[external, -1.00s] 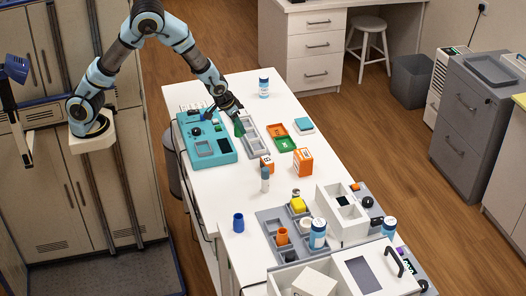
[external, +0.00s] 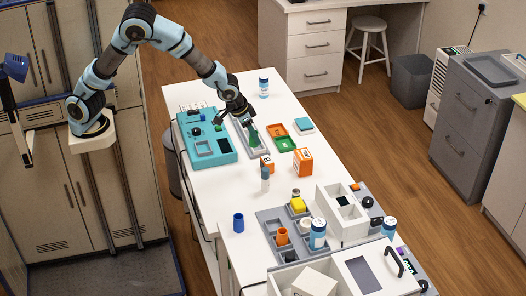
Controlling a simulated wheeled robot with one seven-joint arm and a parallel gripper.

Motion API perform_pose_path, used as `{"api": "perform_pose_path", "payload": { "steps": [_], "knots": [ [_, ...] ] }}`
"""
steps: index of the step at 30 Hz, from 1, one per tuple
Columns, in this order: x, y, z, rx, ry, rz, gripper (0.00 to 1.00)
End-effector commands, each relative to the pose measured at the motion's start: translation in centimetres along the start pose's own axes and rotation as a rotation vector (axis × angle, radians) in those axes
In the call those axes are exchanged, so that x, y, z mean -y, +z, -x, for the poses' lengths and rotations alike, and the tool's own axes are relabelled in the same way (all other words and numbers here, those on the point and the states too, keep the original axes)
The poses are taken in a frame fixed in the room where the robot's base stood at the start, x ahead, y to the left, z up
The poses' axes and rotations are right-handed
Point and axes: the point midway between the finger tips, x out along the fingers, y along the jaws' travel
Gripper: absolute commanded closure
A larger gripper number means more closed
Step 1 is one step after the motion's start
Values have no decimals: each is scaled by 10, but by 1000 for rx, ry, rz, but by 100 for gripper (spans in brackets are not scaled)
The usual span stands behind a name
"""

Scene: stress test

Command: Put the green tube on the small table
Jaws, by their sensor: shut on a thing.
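My gripper (external: 248,122) is shut on the green tube (external: 253,135), a small dark green piece below the fingers. The tube is over the grey compartment tray (external: 265,151) on the long white table (external: 215,252). I cannot tell whether the tube touches the tray. The fingers and wrist partly hide the tube's top. Which surface is the small table is not clear. A white stool (external: 370,25) stands far off at the top right.
Left of the tray is a teal device (external: 222,158). Right of it are orange (external: 277,128) and green (external: 286,144) trays and orange boxes (external: 302,162). A blue-capped bottle (external: 263,88) stands behind. Several containers crowd the near end. The table's middle left is bare.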

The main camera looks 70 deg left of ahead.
Motion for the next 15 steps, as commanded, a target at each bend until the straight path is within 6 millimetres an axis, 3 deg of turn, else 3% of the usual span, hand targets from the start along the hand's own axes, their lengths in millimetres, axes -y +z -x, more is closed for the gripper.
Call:
{"api": "perform_pose_path", "payload": {
  "steps": [1,8,15],
  "knots": [
    [-27,-6,2,-3,18,-41,100],
    [-135,-19,16,-7,86,-198,100],
    [-246,-9,40,-10,152,-352,100]
  ]
}}
